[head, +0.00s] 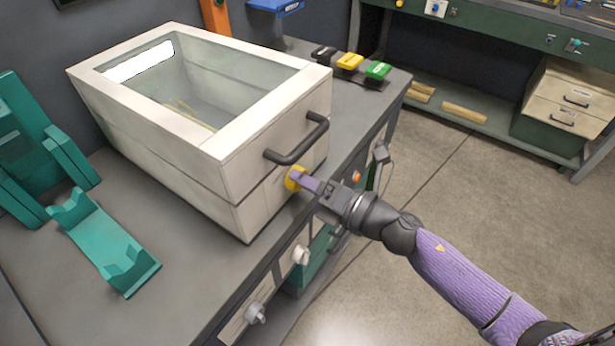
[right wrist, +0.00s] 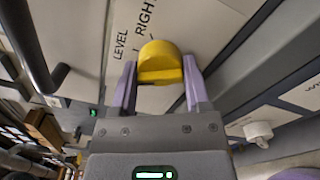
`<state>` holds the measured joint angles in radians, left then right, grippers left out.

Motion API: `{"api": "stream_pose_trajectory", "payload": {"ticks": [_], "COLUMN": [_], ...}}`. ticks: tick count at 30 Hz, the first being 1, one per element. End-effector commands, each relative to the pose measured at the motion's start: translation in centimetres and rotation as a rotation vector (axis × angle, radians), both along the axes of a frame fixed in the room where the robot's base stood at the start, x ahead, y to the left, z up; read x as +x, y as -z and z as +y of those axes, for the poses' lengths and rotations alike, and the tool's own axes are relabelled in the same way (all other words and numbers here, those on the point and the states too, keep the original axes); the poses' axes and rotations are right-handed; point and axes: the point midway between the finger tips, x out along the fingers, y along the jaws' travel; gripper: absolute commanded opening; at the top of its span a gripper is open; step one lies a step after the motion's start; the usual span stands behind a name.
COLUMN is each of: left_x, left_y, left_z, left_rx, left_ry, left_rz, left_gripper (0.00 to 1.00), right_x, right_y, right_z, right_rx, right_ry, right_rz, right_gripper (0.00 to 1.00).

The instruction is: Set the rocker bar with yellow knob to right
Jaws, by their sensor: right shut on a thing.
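The yellow knob (head: 293,179) sits on the lower front face of a cream box with a glass top (head: 240,146). In the right wrist view the yellow knob (right wrist: 160,62) lies between two purple fingers, below the printed words LEVEL and RIGHT and their tick marks. My right gripper (head: 304,182) reaches in from the right and is shut on the knob; it also shows in the right wrist view (right wrist: 158,84). Which mark the knob points to is not clear. No separate bar can be made out. My left gripper is not in view.
A black handle (head: 297,141) juts from the box just above the knob. Knobs (head: 301,255) line the bench front below. Teal cradles (head: 108,240) stand at left. The floor at right is open.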

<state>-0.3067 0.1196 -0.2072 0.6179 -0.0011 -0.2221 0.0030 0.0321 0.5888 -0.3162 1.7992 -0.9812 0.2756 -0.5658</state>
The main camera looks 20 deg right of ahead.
Motion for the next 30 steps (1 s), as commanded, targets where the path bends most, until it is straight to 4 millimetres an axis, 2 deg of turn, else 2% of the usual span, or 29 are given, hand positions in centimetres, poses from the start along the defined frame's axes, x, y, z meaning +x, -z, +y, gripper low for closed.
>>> {"api": "stream_pose_trajectory", "payload": {"ticks": [14,30], "left_x": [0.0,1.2], "left_y": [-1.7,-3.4], "left_z": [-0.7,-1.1], "left_rx": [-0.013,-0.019], "left_ry": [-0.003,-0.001], "left_rz": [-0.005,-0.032], "left_gripper": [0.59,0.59], "right_x": [0.0,0.0], "right_y": [-0.1,0.0], "right_z": [0.0,0.0], "right_rx": [0.186,0.399], "right_ry": [0.002,0.001], "right_rz": [0.147,0.313], "right_gripper": [0.01,0.01]}}
